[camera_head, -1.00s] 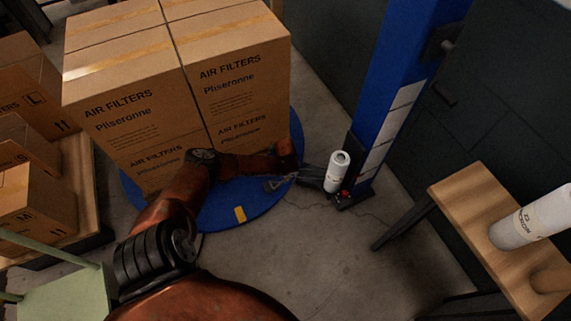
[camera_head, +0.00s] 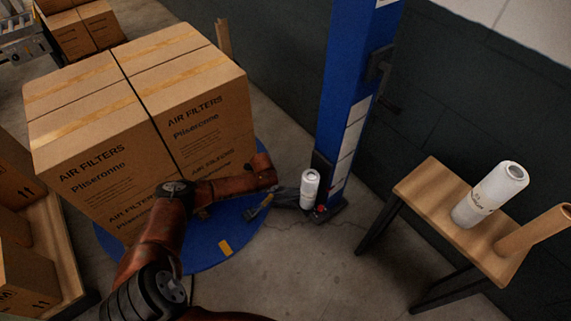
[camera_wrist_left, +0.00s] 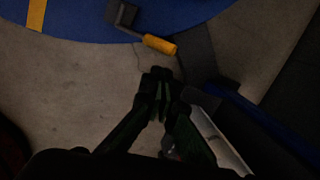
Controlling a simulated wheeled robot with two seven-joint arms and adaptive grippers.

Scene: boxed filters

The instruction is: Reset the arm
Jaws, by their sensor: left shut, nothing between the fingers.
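My left arm (camera_head: 150,245), reddish-brown with dark joints, rises from the bottom of the head view and bends right in front of the stacked cartons. Its end is over the right edge of the blue round platform (camera_head: 208,254), left of the blue column. A yellow-handled dark part (camera_wrist_left: 160,44) lies just beyond the fingertips at the platform's edge. My right gripper is not in view.
Large air filter cartons (camera_head: 140,130) stand on the platform, close behind the arm. A wooden stool (camera_head: 420,187) at right holds another white roll (camera_head: 490,195) and a brown tube (camera_head: 535,230). Floor between is clear.

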